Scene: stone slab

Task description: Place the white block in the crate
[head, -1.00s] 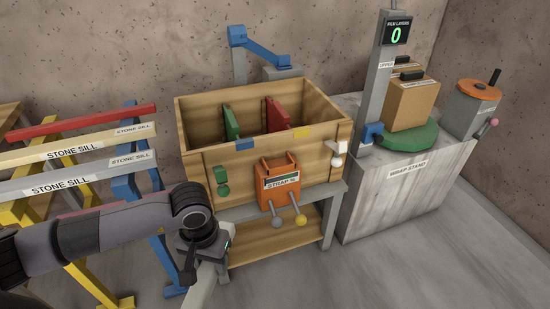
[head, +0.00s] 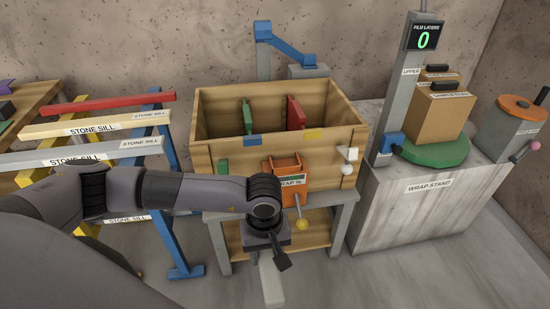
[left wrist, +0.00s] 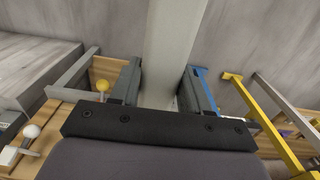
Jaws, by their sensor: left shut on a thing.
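The white block (head: 272,283) is a long pale bar. My left gripper (head: 267,243) is shut on it, in front of the crate and lower than its rim. The block hangs below the gripper, apart from the crate. In the left wrist view the block (left wrist: 172,45) runs between the two dark fingers of the gripper (left wrist: 163,92). The crate (head: 335,145) is an open wooden box on a grey stand, with a green and a red upright panel inside. Its floor is hidden. My left forearm covers part of its lower front. My right gripper is out of view.
An orange strap holder (head: 283,166) and knobbed levers stick out from the crate's front. A blue jointed arm (head: 283,38) stands behind. A rack with stone sills (head: 95,126) is at left, the wrap stand (head: 405,215) at right. Free floor lies in front.

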